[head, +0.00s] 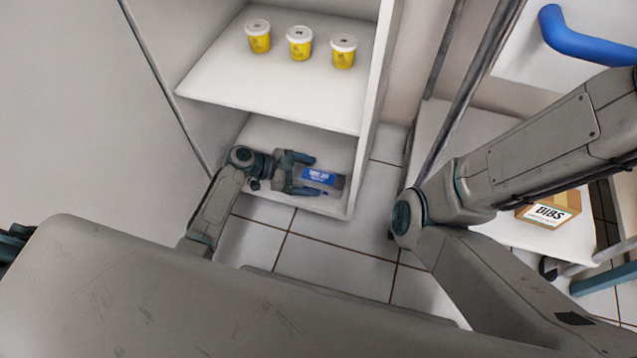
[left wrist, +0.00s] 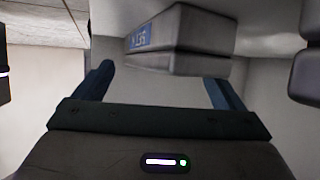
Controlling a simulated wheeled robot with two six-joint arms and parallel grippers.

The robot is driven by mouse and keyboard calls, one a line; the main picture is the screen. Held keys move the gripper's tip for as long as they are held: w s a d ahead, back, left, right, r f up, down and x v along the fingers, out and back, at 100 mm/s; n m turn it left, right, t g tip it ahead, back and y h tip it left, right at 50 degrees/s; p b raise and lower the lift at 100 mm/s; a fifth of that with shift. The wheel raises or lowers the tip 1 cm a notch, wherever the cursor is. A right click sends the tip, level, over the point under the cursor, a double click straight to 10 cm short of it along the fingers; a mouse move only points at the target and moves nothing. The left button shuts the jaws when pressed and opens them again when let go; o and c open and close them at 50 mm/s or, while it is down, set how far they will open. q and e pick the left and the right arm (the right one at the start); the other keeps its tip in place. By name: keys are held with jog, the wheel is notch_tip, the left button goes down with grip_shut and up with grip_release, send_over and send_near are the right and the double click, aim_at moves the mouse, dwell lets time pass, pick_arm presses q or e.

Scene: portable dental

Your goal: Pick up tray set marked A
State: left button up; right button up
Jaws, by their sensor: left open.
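A grey case with a blue label (head: 322,178), taken to be the tray set, sits on the cabinet's lower shelf near its front right corner. My right gripper is out of view.
The lower shelf (head: 265,135) lies under an upper shelf (head: 225,75) holding three yellow tubs (head: 300,43). The cabinet's right wall (head: 370,110) stands close to the case. Another dark grey object (left wrist: 305,70) is at the wrist view's right edge. A BIBS box (head: 550,212) is at right.

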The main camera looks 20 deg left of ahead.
pick_arm(q)
jog(key=shift+x, duration=0.85)
jog(key=c, duration=1.6)
jog(key=shift+r, duration=0.1)
